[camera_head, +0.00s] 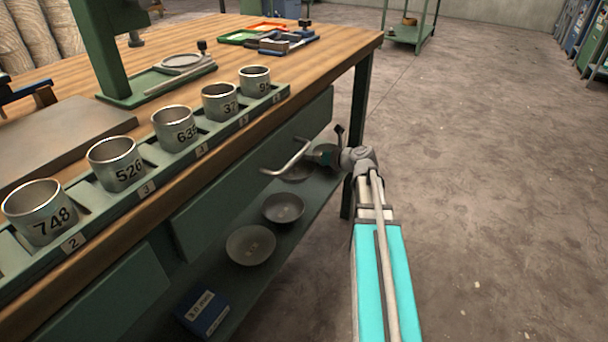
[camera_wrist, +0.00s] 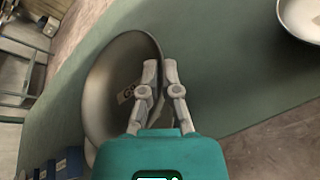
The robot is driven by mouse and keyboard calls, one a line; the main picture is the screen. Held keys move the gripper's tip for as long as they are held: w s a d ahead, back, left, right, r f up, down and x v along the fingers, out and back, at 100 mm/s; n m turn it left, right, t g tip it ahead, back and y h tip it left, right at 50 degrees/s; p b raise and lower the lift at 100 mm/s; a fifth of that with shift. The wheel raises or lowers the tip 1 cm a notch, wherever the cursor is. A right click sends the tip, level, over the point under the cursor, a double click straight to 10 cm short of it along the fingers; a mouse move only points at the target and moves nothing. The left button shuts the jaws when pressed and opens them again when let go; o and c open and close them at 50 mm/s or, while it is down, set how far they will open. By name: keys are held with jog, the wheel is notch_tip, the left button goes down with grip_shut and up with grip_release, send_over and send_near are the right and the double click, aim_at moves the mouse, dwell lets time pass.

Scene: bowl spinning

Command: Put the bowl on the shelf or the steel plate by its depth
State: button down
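A dark metal bowl (camera_wrist: 104,85) with a partly hidden label inside fills the left half of the wrist view. My gripper (camera_wrist: 161,64) is at its near rim, one finger over the inside and one outside, with a narrow gap between the tips. I cannot tell whether they press on the rim. In the head view my gripper (camera_head: 325,156) is low beside the bench, by a bowl (camera_head: 298,171) on the lower shelf (camera_head: 222,296). Two more bowls sit there, one in the middle (camera_head: 283,208) and one nearer (camera_head: 250,246). A grey plate (camera_head: 60,140) lies on the bench top.
A row of numbered metal cups (camera_head: 117,163) stands along the bench edge. A drawer handle (camera_head: 288,158) juts out close to my gripper. A blue box (camera_head: 204,312) sits at the near end of the lower shelf. The floor (camera_head: 490,200) on the right is clear.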

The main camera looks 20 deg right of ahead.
jog(key=w+d+f+b, duration=0.1)
jog(key=w+f+b, duration=0.1)
jog(key=w, duration=0.1)
jog(key=w+d+f+b, duration=0.2)
jog(key=w, duration=0.1)
jog(key=w+d+f+b, duration=0.1)
jog(key=w+f+b, duration=0.1)
jog(key=w+f, duration=0.1)
jog(key=shift+w+d+b, duration=0.15)
jog(key=shift+b, duration=0.15)
jog(key=shift+w+d+f+b, duration=0.25)
jog(key=shift+w+f+b, duration=0.25)
jog(key=shift+f+b, duration=0.1)
jog(key=shift+w+d+f+b, duration=0.2)
jog(key=shift+w+f+b, duration=0.25)
jog(key=shift+f+b, duration=0.25)
notch_tip(320, 180, down, 3)
jog(key=b, duration=0.2)
jog(key=shift+s+r+b, duration=0.1)
jog(key=shift+r+b, duration=0.1)
jog(key=shift+b, duration=0.1)
